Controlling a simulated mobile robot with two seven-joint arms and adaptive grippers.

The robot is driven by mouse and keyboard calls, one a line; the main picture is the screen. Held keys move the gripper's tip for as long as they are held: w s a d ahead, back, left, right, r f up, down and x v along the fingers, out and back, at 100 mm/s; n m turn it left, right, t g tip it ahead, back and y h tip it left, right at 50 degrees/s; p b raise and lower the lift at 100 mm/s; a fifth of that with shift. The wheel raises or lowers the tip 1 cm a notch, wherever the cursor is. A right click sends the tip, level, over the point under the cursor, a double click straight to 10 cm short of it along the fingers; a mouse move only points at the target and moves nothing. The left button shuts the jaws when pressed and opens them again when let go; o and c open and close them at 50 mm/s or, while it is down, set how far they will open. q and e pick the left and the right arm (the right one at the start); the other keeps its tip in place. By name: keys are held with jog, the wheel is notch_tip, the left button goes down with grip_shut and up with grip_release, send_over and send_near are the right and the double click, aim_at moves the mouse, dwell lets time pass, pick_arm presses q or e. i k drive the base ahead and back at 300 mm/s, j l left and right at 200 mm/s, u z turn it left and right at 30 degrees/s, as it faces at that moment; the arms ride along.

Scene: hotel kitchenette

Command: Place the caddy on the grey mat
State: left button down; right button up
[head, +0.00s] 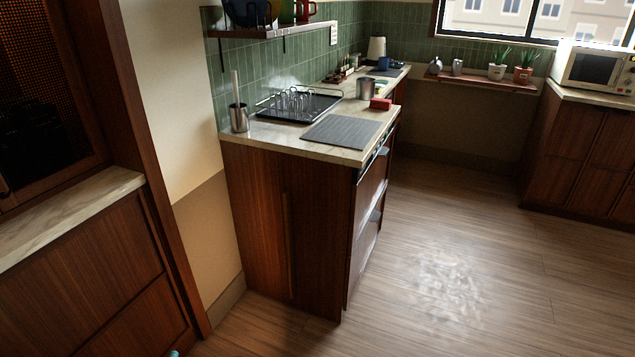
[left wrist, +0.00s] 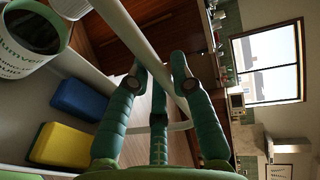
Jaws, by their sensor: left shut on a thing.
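The grey mat (head: 342,131) lies flat on the near end of the kitchen counter in the head view, with nothing on it. In the left wrist view my left gripper (left wrist: 158,82) has its green fingers closed around the pale handle bar of the caddy (left wrist: 129,38). The caddy holds a blue sponge (left wrist: 79,100), a yellow sponge (left wrist: 62,146) and a white container with lettering (left wrist: 22,60). The caddy does not show in the head view. My right gripper is in neither view.
Behind the mat stands a black tray with a wire rack (head: 322,107). A metal utensil pot (head: 239,118) is to its left; a red block (head: 380,104) and a metal canister (head: 365,89) are beyond the mat. A shelf (head: 270,32) hangs above. The floor right of the counter is clear.

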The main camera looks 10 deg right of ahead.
aim_at(335, 131)
jog(key=i+l, duration=0.8)
jog(key=l, duration=0.15)
